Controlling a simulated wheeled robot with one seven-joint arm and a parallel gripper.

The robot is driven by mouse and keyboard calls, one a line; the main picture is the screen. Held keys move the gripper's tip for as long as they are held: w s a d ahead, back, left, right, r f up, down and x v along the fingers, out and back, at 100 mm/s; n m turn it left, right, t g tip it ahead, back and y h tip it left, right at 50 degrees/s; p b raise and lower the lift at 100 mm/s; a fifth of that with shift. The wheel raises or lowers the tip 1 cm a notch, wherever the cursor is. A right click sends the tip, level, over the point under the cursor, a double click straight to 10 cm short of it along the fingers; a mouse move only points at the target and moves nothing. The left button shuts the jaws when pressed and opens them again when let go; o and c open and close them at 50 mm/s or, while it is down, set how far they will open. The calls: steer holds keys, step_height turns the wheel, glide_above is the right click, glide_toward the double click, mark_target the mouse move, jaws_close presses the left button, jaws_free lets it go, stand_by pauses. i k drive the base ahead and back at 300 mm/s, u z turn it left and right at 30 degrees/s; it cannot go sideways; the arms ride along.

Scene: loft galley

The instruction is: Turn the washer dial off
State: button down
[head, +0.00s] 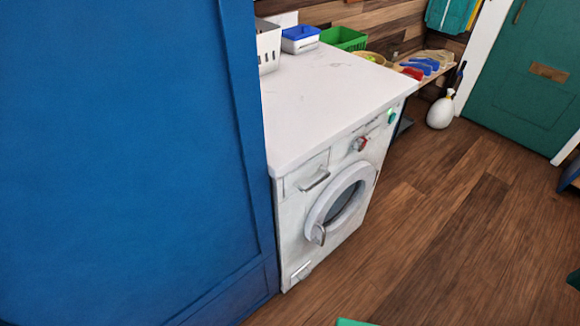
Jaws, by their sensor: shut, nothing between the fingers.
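The white washer (290,215) stands in the middle of the head view, under a white countertop, just right of a large blue panel. Its dial (360,144) is a small round knob with red and grey on it, on the upper front above the door. The angle of the dial's pointer is too small to read. A green spot (391,115) shows to the right of the dial. The round door (338,203) looks closed, with a grey handle at its lower left. My gripper is not in view.
The blue panel (120,150) fills the left side and borders the washer. Baskets (343,39) stand on the countertop (320,95). A white bottle (441,110) stands near the teal door (530,80). The wooden floor (440,220) before the washer is mostly clear.

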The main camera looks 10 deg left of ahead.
mark_target(358, 144)
steer(key=z, duration=0.05)
steer(key=k, duration=0.25)
steer(key=z, duration=1.1)
steer(key=i, duration=2.1)
steer(key=u, duration=3)
